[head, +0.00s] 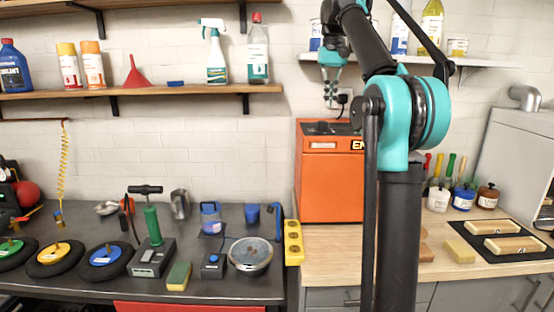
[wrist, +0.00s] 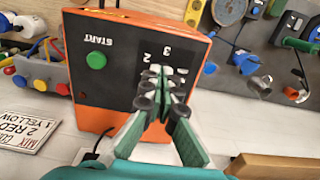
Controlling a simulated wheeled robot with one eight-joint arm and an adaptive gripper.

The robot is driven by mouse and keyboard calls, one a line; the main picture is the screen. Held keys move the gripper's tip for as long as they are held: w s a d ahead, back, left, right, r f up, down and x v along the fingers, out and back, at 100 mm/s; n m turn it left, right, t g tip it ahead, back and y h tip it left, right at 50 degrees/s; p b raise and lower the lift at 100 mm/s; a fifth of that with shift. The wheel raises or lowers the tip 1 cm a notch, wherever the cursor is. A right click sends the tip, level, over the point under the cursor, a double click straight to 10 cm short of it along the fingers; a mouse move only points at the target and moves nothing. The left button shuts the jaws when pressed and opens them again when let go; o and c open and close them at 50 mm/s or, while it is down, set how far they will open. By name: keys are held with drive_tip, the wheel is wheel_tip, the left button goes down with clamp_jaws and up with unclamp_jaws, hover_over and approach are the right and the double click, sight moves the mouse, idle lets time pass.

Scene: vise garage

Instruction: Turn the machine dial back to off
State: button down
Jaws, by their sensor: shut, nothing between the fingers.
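The orange machine (head: 331,180) stands on the wooden worktop, with a dark control panel on its top. In the wrist view the machine's panel (wrist: 105,75) shows upside down, with a START label, a green button (wrist: 96,60) and the numbers 2 and 3. The dial itself is mostly or wholly hidden behind my fingertips. My gripper (head: 331,98) is above the machine's top, pointing down. In the wrist view my gripper (wrist: 163,84) has its fingertips together over the numbered part of the panel. I cannot tell whether they touch the dial.
A wall shelf (head: 470,63) with bottles and tins is close beside my arm. A socket with a plug (head: 343,99) is on the wall behind my gripper. Blocks and trays lie on the worktop to the right.

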sight(323, 125)
drive_tip(key=shift+w+a+f, duration=0.1)
drive_tip(key=shift+a+f, duration=0.3)
drive_tip(key=shift+f, duration=0.65)
drive_tip(key=shift+w+a+f, duration=0.1)
drive_tip(key=shift+a+f, duration=0.3)
drive_tip(key=shift+f, duration=0.6)
drive_tip(key=shift+w+a+f, duration=0.1)
drive_tip(key=shift+a+f, duration=0.3)
drive_tip(key=shift+f, duration=0.65)
drive_tip(key=shift+s+d, duration=0.1)
drive_tip(key=shift+d, duration=0.6)
drive_tip(key=shift+d, duration=0.15)
drive_tip(key=shift+d, duration=0.45)
